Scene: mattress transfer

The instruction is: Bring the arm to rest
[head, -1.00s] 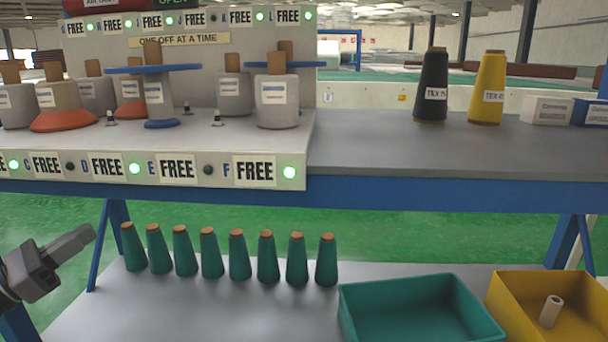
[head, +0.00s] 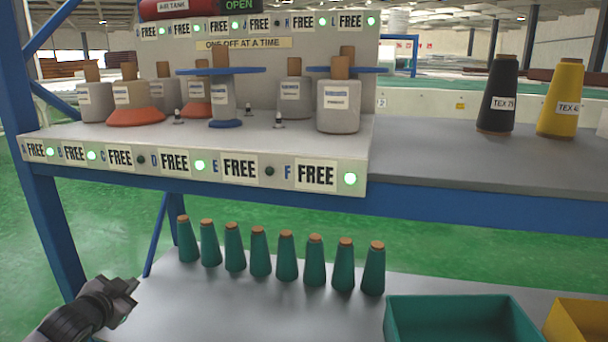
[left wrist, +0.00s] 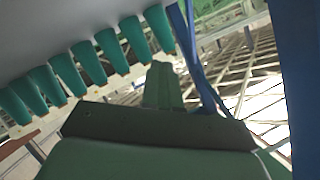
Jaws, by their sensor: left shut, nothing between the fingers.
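My left gripper (head: 126,287) shows at the lower left of the head view, above the left end of the lower grey shelf. It is shut and holds nothing. In the left wrist view the closed fingers (left wrist: 162,85) stand up at the middle, with the row of green cones at upper left, apart from them. In the head view the green cones (head: 286,257) stand upright in a row on the lower shelf (head: 230,305), to the right of the gripper. My right gripper is not in view.
A blue frame post (head: 45,200) stands left of the gripper. The upper shelf carries a labelled rack (head: 200,165) with grey weights, a black cone (head: 497,95) and a yellow cone (head: 561,98). A teal bin (head: 455,318) and a yellow bin (head: 580,325) are at lower right.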

